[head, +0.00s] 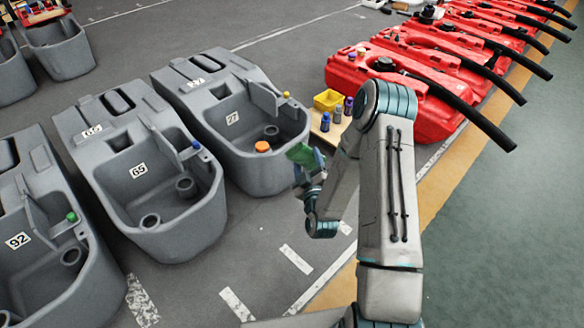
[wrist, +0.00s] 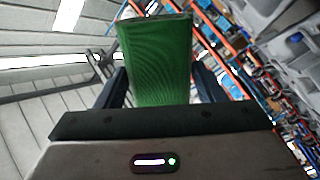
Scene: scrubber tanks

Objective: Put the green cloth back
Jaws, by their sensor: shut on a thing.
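The green cloth (wrist: 155,60) is held between the two fingers of my gripper (wrist: 160,88) in the wrist view. It stands out flat past the fingertips. In the head view the green cloth (head: 304,155) shows small at the end of my gripper (head: 303,170), just right of the grey tank numbered 77. My gripper is shut on the cloth and is in the air. My forearm hides part of what lies behind it.
Grey tanks numbered 77 (head: 225,150), 65 (head: 130,190) and 92 (head: 35,270) stand at left. An orange cap (head: 262,147) is in tank 77. A wooden board with a yellow bin (head: 328,100) and small bottles (head: 337,113) is behind my gripper. Red tanks (head: 425,85) line the right.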

